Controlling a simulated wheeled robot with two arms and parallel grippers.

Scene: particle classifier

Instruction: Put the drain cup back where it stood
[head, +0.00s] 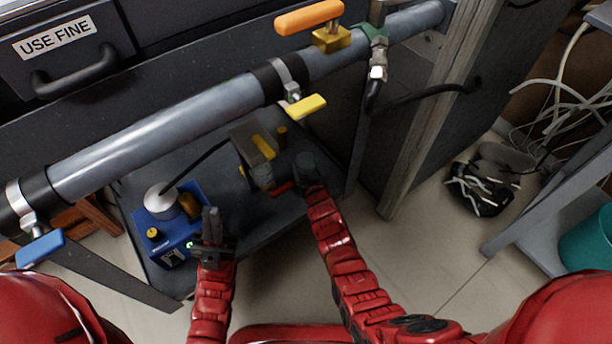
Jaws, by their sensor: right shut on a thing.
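My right gripper (307,183) reaches over the dark lower shelf and is shut on a dark rounded piece, which looks like the drain cup (305,164). The cup is dark against the dark shelf, and the gripper hides part of it. I cannot tell whether its base touches the shelf. My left gripper (211,226) is in front of the shelf, to the right of a blue device. Its two dark fingers point up, close together, with nothing visible between them.
The lower shelf (200,150) holds the blue device (165,228) with a round metal top and a grey-and-yellow unit (256,158). A thick grey pipe (170,130) with orange, yellow and blue handles crosses above.

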